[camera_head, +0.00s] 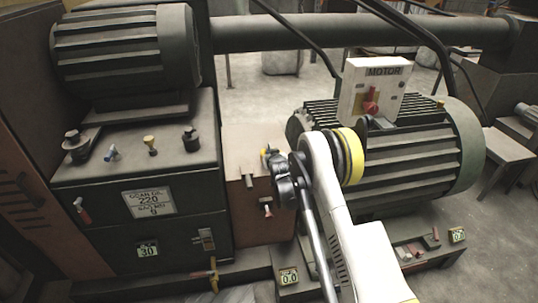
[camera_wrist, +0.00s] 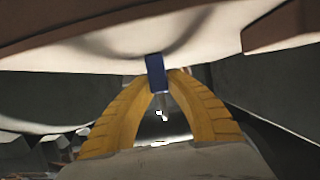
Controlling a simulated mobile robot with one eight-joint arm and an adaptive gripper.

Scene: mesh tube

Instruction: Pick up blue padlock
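A small blue block-like thing, which looks like the blue padlock (camera_wrist: 156,72), shows in the middle of the wrist view. A thin pale part, perhaps its shackle, hangs below it between the fingers. The yellow fingers of my gripper (camera_wrist: 163,76) converge to a narrow gap, and their tips meet the blue thing at its sides. The wrist and arm hide the rest.
A large ribbed motor (camera_head: 430,150) with a white switch box (camera_head: 372,92) stands right of my arm. A dark cabinet (camera_head: 140,195) with small items on its top stands at left. In the wrist view a pale curved surface (camera_wrist: 90,50) hangs close above the fingers.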

